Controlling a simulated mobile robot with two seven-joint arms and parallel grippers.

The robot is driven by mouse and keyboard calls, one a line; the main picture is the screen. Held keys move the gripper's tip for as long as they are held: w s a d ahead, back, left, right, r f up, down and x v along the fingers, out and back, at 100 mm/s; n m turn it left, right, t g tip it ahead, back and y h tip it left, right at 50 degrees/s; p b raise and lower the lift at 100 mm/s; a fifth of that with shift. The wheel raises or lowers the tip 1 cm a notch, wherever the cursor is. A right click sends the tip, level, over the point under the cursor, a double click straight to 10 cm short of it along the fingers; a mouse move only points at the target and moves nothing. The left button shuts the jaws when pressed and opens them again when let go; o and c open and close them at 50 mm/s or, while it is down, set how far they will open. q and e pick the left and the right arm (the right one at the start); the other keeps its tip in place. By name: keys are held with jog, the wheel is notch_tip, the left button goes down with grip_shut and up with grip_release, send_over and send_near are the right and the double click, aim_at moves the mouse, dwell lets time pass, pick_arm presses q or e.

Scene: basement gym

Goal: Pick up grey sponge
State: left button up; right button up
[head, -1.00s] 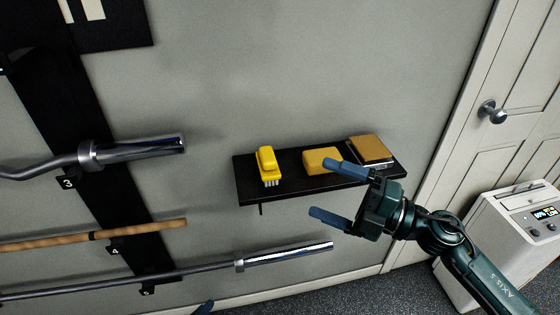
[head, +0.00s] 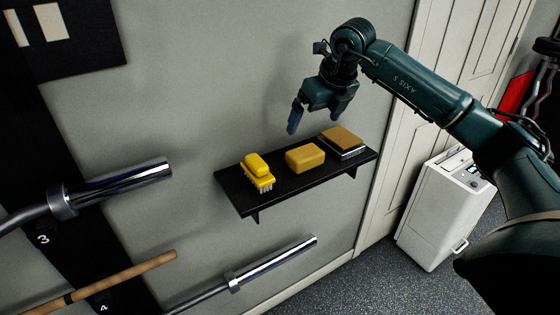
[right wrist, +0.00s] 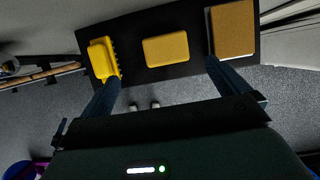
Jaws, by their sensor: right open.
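No sponge that looks grey shows. A yellow-tan sponge-like block (head: 305,158) lies in the middle of a black wall shelf (head: 240,203); it also shows in the right wrist view (right wrist: 166,50). At its right lies a flat tan-topped block (head: 343,139) on a silvery base, also in the right wrist view (right wrist: 232,28). My right gripper (head: 314,122) is open and empty above the shelf, fingers pointing down. In the right wrist view its fingers (right wrist: 164,72) spread to either side of the middle block, apart from it. My left gripper is out of view.
A yellow brush (head: 258,170) with pale bristles stands at the shelf's left end. Metal bars (head: 120,185) and a wooden bar (head: 110,280) stick out at the left. A white appliance (head: 440,205) stands on the floor by a door at the right.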

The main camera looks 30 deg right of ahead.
aim_at(306, 152)
jog(key=x, duration=0.7)
jog(key=shift+w+d+f+p, duration=0.15)
jog(key=shift+d+f+p, duration=0.2)
jog(key=shift+d+p, duration=0.05)
jog(key=shift+s+f+p+x, duration=0.1)
jog(key=shift+s+p+x, duration=0.1)
jog(key=shift+x, duration=0.7)
jog(key=shift+s+f+p+x, duration=0.1)
jog(key=shift+s+p+x, duration=0.1)
jog(key=shift+x, duration=0.7)
jog(key=shift+s+p+x, duration=0.1)
jog(key=shift+p+x, duration=0.1)
jog(key=shift+x, duration=0.65)
jog(key=shift+d, duration=0.1)
jog(key=shift+c, duration=0.3)
jog(key=c, duration=0.9)
